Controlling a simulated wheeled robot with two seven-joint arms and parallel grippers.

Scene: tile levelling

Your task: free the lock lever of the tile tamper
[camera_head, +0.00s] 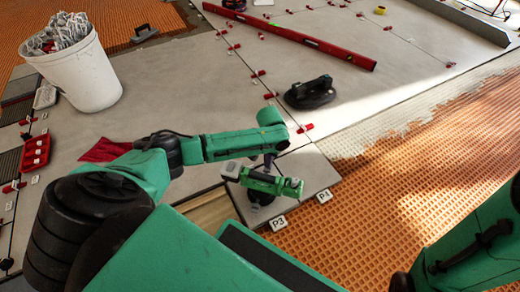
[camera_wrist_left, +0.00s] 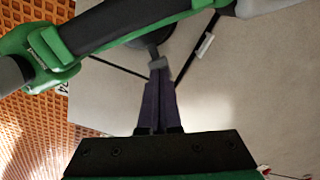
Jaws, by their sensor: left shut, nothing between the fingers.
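The tile tamper (camera_head: 277,184) is a green and black tool with a grey end and a dark round base. It stands on a grey tile (camera_head: 318,176) beside the orange mortar. Its green and black bar also crosses the top of the left wrist view (camera_wrist_left: 120,24). My left gripper (camera_head: 269,161) is right above and behind the bar. Its dark purple fingers (camera_wrist_left: 159,75) are shut with nothing between them. A small grey piece shows at their tips; I cannot tell whether it is the lock lever or whether they touch it. My right gripper is out of view.
Tags marked P3 (camera_head: 278,223) and P1 (camera_head: 324,196) stand at the tile's front edge. A black suction lifter (camera_head: 310,93) and a long red level (camera_head: 300,38) lie on the tiles behind. A white bucket (camera_head: 85,78) and red tray (camera_head: 36,152) are at the left.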

